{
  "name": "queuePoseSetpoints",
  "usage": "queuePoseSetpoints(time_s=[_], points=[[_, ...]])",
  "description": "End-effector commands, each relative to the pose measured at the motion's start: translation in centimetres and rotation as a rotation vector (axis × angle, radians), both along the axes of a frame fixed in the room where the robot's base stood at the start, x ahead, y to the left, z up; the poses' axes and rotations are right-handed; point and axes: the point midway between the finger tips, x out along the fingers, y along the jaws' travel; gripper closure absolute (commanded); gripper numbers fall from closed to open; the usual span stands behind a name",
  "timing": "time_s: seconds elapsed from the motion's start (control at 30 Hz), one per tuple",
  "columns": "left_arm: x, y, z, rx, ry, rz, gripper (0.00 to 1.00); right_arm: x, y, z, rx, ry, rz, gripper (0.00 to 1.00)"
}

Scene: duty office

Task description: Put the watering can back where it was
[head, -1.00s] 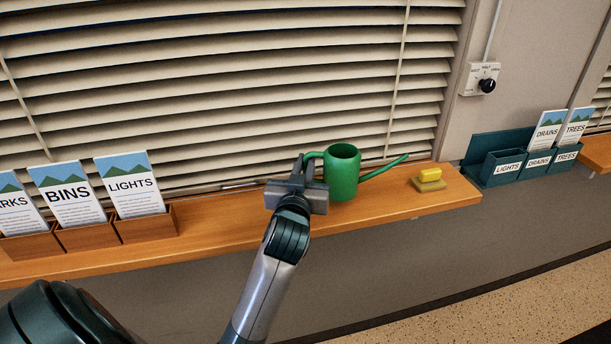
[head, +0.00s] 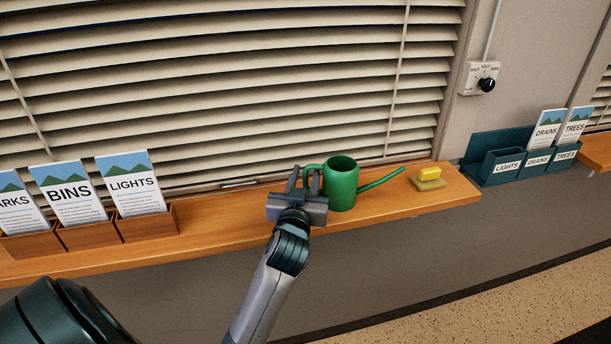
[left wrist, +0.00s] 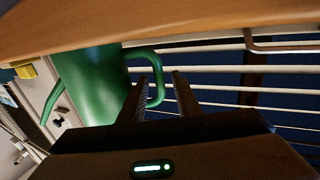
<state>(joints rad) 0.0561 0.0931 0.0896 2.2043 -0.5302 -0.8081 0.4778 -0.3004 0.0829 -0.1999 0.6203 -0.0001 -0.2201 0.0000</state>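The green watering can (head: 342,186) stands upright on the wooden sill (head: 230,214), with its spout to the right and its handle to the left. My left gripper (head: 304,178) is at the handle side, its two fingers spread apart. In the left wrist view the can (left wrist: 92,85) appears upside down with its base against the sill (left wrist: 190,22). There the handle passes between the open fingers of my left gripper (left wrist: 158,84), with gaps beside it. My right gripper is not in view.
A yellow sponge (head: 429,174) on a small tan base sits right of the spout. Wooden leaflet boxes (head: 147,224) stand at the left. Blinds (head: 230,90) hang close behind the sill. A teal leaflet rack (head: 502,177) is at the right. Bare sill lies between the boxes and my gripper.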

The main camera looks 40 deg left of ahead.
Motion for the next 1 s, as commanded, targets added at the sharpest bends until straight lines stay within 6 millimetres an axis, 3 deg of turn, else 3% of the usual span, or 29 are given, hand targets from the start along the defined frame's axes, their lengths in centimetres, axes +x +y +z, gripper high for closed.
queuePoseSetpoints(time_s=[0.37, 0.87, 1.0], points=[[-0.7, -0.4, 0.2, -0.001, 0.000, -0.001, 0.70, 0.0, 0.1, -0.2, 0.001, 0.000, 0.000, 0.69], [-7.9, -4.0, 0.0, -0.003, 0.000, 0.000, 0.70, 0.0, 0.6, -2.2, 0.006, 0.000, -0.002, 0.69], [-9.5, -4.9, 0.3, -0.001, 0.000, -0.001, 0.70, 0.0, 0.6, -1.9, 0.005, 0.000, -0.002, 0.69]])
